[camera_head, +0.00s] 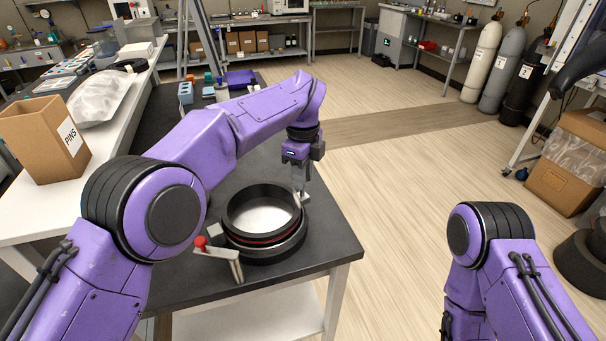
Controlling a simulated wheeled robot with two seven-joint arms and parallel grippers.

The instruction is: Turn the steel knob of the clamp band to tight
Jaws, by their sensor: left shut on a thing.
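A black ring-shaped port (230,222) with a pale inside and a thin red line around it stands on the dark table. The clamp band's small steel knob (305,199) is at the ring's right back side, mostly hidden by my gripper. My left gripper (300,190) reaches down from above onto the knob and is shut on it. The knob's exact turn cannot be told. A steel bracket (225,256) with a red ball (200,241) stands at the ring's front left. My right arm shows at the lower right, but its gripper is out of view.
The dark table (325,240) has free room right of the ring, up to its right edge. A cardboard box marked PINS (45,140) and a clear bag (97,98) stand on the white bench at left. Small blue containers (186,92) are at the table's far end.

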